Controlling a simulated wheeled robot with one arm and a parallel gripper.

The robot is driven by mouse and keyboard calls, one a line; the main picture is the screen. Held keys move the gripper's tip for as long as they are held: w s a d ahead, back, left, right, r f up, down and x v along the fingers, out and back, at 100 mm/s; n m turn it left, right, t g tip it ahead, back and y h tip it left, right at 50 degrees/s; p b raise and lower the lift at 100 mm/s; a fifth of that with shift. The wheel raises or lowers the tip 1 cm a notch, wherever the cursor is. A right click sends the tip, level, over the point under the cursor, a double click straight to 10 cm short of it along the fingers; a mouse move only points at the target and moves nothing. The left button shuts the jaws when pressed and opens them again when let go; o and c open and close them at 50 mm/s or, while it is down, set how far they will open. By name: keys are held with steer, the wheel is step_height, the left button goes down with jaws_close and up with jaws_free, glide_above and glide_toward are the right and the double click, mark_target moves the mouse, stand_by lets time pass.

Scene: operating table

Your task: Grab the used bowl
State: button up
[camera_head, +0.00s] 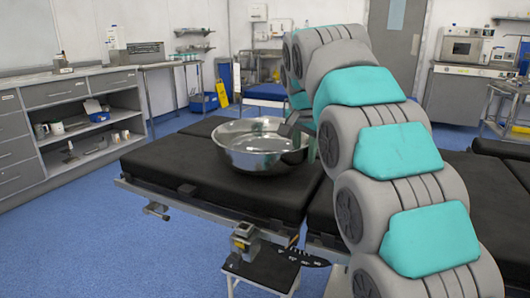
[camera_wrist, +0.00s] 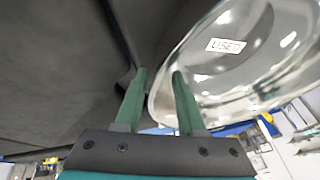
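The used bowl is a wide shiny metal bowl (camera_head: 262,148) resting on the black operating table (camera_head: 190,180) in the head view. In the wrist view the bowl (camera_wrist: 235,75) fills the upper right, and a white label (camera_wrist: 225,45) inside it reads "USED". My gripper (camera_wrist: 160,75) has two green fingers set apart, with the bowl's rim showing between them. I cannot tell whether either finger touches the rim. In the head view my gripper (camera_head: 303,137) is at the bowl's right side, partly hidden by my arm.
My grey and teal arm covers much of the head view's right side. A grey cabinet with shelves (camera_head: 75,120) stands at the left. A metal clamp (camera_head: 243,238) and a small stand (camera_head: 262,272) are at the table's front edge. Blue floor lies open at the left.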

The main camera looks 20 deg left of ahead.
steer(key=shift+f, duration=0.25)
jaws_close()
stand_by(1.3)
